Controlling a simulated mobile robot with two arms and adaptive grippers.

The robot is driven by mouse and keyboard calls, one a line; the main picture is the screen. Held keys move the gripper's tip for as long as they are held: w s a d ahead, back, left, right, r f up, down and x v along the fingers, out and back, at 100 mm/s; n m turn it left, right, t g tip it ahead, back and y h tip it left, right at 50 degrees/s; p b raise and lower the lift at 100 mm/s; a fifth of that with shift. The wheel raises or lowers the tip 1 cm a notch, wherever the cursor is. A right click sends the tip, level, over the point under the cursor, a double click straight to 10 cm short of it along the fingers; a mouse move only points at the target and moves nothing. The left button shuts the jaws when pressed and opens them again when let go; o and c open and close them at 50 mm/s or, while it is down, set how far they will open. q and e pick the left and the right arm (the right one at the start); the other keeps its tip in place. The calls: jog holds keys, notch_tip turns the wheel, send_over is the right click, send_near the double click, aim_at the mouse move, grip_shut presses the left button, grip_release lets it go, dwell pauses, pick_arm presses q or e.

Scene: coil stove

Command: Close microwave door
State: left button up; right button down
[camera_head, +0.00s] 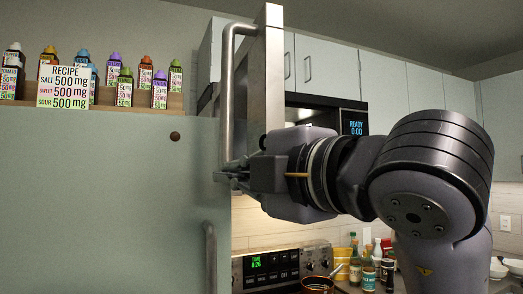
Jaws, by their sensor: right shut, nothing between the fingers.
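The microwave door (268,80) stands open, swung out toward me and seen nearly edge-on. Its long metal handle (227,95) faces left. The microwave's display (355,125) reads READY 0:00 to the right of the door. My right gripper (228,178) is shut and empty at the handle's lower end, its fingers pointing left. I cannot tell whether it touches the handle or the door. My wrist and arm hide the lower door edge and part of the microwave. My left gripper is not in view.
A large green-grey panel with a handle (210,255) fills the left. A shelf above it holds small bottles and a recipe sign (64,87). Below are the stove's control panel (275,268), a pan (318,284) and several bottles (369,274). Cabinets (330,68) hang behind.

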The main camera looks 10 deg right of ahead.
jog(key=shift+w+d+p, duration=1.3)
jog(key=shift+w, duration=0.05)
